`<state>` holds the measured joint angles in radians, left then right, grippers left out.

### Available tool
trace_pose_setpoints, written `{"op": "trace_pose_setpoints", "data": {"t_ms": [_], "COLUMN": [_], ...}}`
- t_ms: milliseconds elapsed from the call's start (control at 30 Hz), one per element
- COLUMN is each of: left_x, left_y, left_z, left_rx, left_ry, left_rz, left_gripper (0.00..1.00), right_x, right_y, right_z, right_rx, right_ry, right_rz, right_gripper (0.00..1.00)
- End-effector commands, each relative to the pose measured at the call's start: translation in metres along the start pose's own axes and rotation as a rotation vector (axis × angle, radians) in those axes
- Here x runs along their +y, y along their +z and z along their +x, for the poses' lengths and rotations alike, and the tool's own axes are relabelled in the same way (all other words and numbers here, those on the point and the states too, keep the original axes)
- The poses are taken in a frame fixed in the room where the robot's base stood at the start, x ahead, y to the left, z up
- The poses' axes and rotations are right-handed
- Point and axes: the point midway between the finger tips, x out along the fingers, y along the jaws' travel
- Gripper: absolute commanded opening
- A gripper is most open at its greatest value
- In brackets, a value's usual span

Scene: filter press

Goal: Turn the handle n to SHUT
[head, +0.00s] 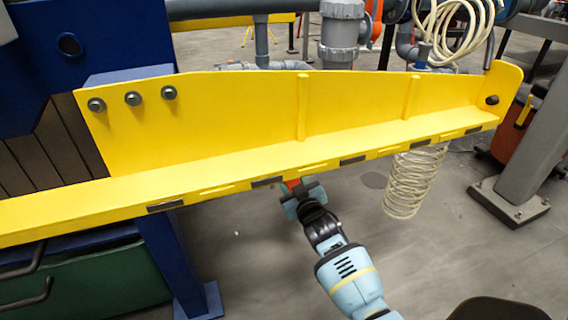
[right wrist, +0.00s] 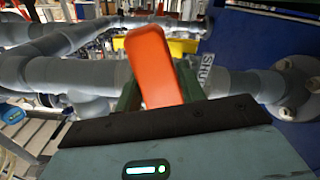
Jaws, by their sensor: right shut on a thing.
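An orange handle (right wrist: 153,65) stands between the fingers of my right gripper (right wrist: 158,92) in the right wrist view. The gripper is shut on it, and the handle leans slightly left in that picture. A white label (right wrist: 205,75) with dark letters that seem to read SHUT is just right of the right finger. In the head view my right gripper (head: 303,196) is just below the front edge of the yellow beam, with a small bit of the orange handle (head: 293,183) showing. The valve under the handle is hidden. My left gripper is not in view.
A long yellow beam (head: 200,125) crosses above my right gripper. A coiled hose (head: 415,180) hangs to its right. A blue post (head: 175,250) and a grey post (head: 535,130) stand at the sides. Grey pipes (right wrist: 75,72) run behind the handle. Open floor lies below.

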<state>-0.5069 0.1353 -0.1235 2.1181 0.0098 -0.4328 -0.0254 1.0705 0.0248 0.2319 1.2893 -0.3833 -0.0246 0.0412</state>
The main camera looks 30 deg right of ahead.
Motion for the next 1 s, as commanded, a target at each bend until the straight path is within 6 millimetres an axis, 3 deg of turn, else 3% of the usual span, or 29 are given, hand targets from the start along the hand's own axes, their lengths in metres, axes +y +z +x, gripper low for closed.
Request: {"op": "trace_pose_setpoints", "data": {"t_ms": [33, 267, 533, 767, 800, 967, 1000], "left_x": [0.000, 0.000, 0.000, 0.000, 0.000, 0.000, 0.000], "left_y": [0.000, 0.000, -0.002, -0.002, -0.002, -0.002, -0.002], "left_z": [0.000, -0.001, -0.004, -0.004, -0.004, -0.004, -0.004], "left_rx": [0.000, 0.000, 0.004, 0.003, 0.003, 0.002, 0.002], "left_ry": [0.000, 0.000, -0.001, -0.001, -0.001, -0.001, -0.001], "left_rz": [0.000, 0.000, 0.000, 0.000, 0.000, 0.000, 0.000], "left_gripper": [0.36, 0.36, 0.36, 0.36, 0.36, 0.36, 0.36], "right_x": [-0.010, -0.012, -0.027, -0.029, -0.029, -0.028, -0.027], "right_y": [-0.001, -0.002, -0.007, -0.007, -0.007, -0.007, -0.007], "right_z": [-0.001, -0.001, -0.001, 0.000, 0.000, 0.000, 0.000], "right_rx": [0.002, 0.003, 0.004, 0.005, 0.005, 0.005, 0.005], "right_ry": [-0.011, -0.010, -0.010, -0.010, -0.009, -0.008, -0.007], "right_rz": [0.032, 0.081, 0.353, 0.385, 0.384, 0.382, 0.381], "right_gripper": [0.10, 0.10, 0.10, 0.10, 0.41, 0.62, 0.62]}}
